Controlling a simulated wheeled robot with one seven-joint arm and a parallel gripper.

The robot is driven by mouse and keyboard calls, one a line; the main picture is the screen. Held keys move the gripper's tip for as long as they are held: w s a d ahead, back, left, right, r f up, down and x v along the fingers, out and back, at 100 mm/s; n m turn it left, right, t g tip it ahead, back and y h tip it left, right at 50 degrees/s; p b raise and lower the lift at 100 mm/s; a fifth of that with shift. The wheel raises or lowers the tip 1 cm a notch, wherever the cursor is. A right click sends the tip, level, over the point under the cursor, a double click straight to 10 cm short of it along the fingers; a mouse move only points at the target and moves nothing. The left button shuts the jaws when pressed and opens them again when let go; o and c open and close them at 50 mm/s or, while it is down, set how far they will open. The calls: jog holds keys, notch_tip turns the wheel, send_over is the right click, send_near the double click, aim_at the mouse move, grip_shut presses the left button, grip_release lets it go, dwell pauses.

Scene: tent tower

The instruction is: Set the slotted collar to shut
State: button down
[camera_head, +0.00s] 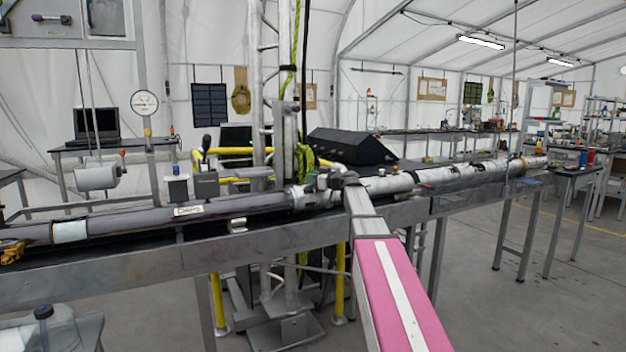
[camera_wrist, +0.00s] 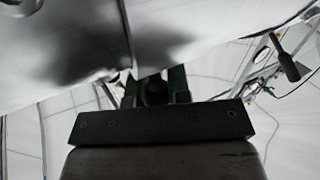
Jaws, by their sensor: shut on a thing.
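A long pipe assembly lies across the bench, a dark tube (camera_head: 225,204) on the left and a pale tube (camera_head: 390,184) on the right. A grey metal fitting, which looks like the slotted collar (camera_head: 303,196), sits where they meet. My arm reaches in from the lower right, and my gripper (camera_head: 338,180) is at this joint. In the wrist view, my gripper (camera_wrist: 155,90) is shut on a small dark part under a large pale curved surface, seemingly part of the collar. The slot and the collar's setting cannot be made out.
The grey bench rail (camera_head: 150,248) runs below the pipe. Yellow posts (camera_head: 218,300) and a vertical mast (camera_head: 284,90) with a green rope stand near the joint. A black box (camera_head: 350,147) is behind. The floor at right front is clear.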

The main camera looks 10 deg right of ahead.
jog(key=shift+w+a+m+g+h, duration=0.3)
jog(key=shift+w+m+g+h, duration=0.2)
jog(key=shift+w+g+h, duration=0.35)
jog(key=shift+w+a+f+m+g+h, duration=0.1)
jog(key=shift+w+m+g+h, duration=0.1)
jog(key=shift+w+g, duration=0.15)
jog(key=shift+w+a+m+g+h, duration=0.1)
jog(key=shift+w+g+h, duration=0.1)
jog(key=shift+w, duration=0.2)
jog(key=shift+w+a+f, duration=0.1)
jog(key=shift+w+f, duration=0.1)
jog(key=shift+w, duration=0.15)
jog(key=shift+f, duration=0.1)
jog(key=c, duration=1.1)
grip_release()
jog(key=shift+w, duration=0.1)
jog(key=v, duration=1)
jog(key=shift+s+d, duration=0.25)
jog(key=shift+d, duration=0.05)
